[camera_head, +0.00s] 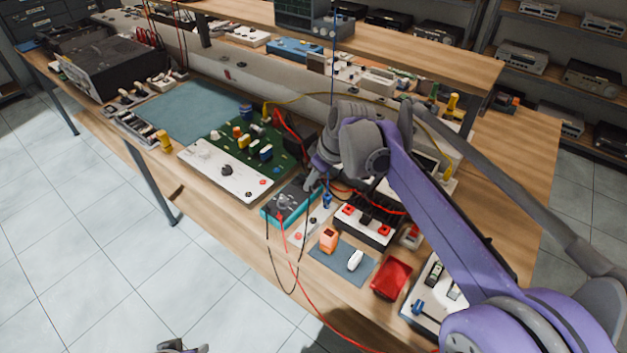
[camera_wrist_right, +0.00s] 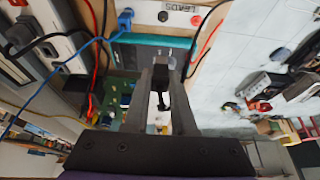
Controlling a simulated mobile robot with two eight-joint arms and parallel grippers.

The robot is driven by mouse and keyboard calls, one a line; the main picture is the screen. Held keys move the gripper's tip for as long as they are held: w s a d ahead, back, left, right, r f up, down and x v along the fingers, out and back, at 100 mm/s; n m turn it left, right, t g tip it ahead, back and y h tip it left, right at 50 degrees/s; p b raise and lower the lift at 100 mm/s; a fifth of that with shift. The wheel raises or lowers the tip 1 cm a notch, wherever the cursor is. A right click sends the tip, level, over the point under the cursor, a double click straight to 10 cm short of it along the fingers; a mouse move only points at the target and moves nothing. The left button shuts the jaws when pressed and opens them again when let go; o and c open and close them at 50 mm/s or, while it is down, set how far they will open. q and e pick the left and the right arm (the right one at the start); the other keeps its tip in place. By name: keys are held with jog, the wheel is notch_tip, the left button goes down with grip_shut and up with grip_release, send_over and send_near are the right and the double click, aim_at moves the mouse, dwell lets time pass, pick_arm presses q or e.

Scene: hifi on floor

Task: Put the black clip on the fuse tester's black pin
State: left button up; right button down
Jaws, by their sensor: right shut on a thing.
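My right gripper (camera_head: 312,180) is above the teal-edged box (camera_head: 275,212) on the bench. A white strip (camera_wrist_right: 178,7) marked "LEADS", with a red and a black round spot, lies beyond the teal edge. The strip (camera_head: 318,219) also shows in the head view. I cannot tell which unit is the fuse tester; its black pin is not distinct. My left gripper (camera_head: 182,348) is only partly visible at the bottom edge.
A white panel with a green circuit board (camera_head: 227,150) lies left of the teal-edged box. A blue clip (camera_head: 327,201), an orange block (camera_head: 329,239) and a red box (camera_head: 391,278) are near my right arm. Red and black leads hang over the front edge.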

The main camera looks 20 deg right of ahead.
jog(key=shift+r+p, duration=1.65)
jog(key=shift+r, duration=0.85)
jog(key=shift+f, duration=0.1)
